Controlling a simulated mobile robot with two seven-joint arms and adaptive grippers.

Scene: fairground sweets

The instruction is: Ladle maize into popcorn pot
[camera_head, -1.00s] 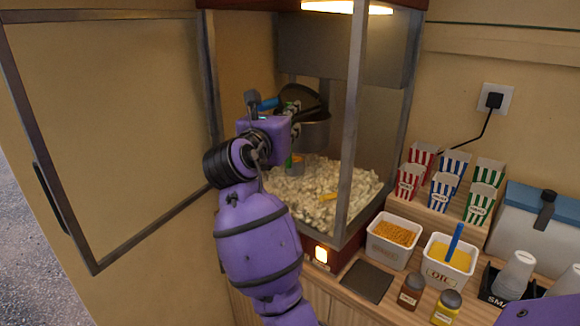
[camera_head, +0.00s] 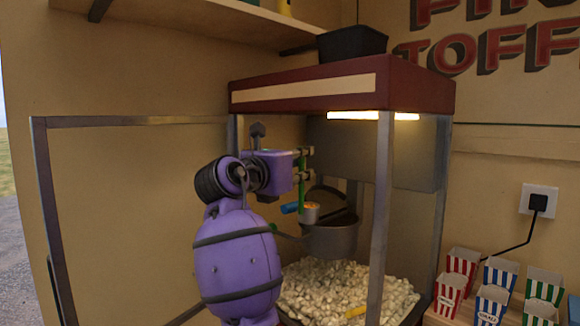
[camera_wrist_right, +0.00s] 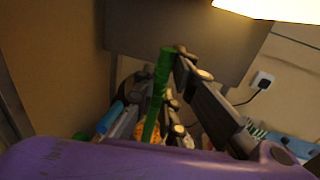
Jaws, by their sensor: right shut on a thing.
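My right gripper (camera_head: 303,164) is inside the popcorn machine, shut on the green handle of a ladle (camera_head: 301,186). The ladle hangs roughly upright, its small cup (camera_head: 311,212) holding orange maize. The cup is at about rim height of the grey popcorn pot (camera_head: 332,242), in front of its opening in the picture; I cannot tell whether it is over the opening. The pot's dark lid (camera_head: 330,194) stands tilted open behind. The right wrist view shows the green handle (camera_wrist_right: 158,95) between the fingers and maize (camera_wrist_right: 147,132) below. My left gripper is out of view.
Popcorn (camera_head: 340,290) covers the machine floor below the pot. A metal post (camera_head: 380,215) stands right of the pot, and the machine's open door frame (camera_head: 45,190) is at left. Striped boxes (camera_head: 497,285) stand at the right.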

